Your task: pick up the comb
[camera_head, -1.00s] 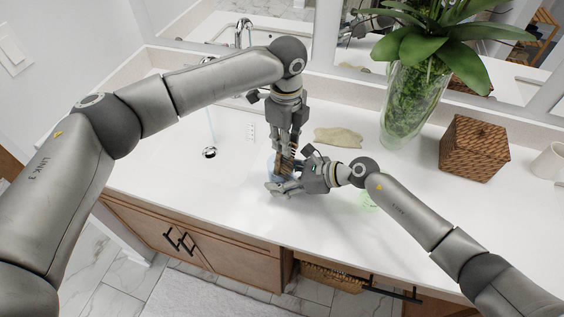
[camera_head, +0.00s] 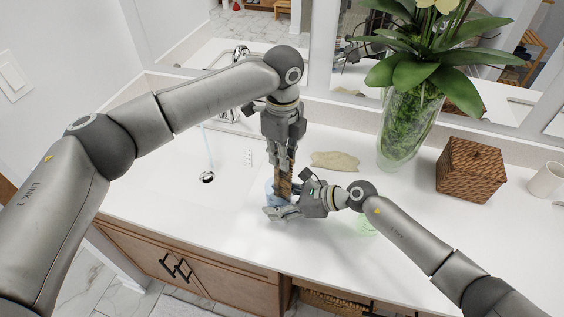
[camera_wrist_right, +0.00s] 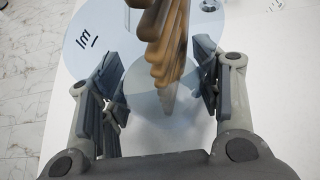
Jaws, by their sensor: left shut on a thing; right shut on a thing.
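The comb (camera_head: 284,183) is a brown, wooden-looking piece. It stands about upright below my left gripper (camera_head: 281,162), which is shut on its upper end. In the right wrist view the comb (camera_wrist_right: 165,40) comes down between the fingers, over or inside a clear bluish cup. My right gripper (camera_head: 284,203) is shut on this cup (camera_head: 270,190) from the side, low over the counter. The cup also shows in the right wrist view (camera_wrist_right: 95,45), with dark lettering. Whether the comb's lower end is inside the cup is hard to tell.
The white counter (camera_head: 225,220) has a sink with a running tap at left. A flat beige piece (camera_head: 335,161) lies behind the grippers. A glass vase with a plant (camera_head: 405,125), a woven box (camera_head: 472,170) and a white mug (camera_head: 546,180) stand right. A greenish clear object (camera_head: 367,226) sits by my right arm.

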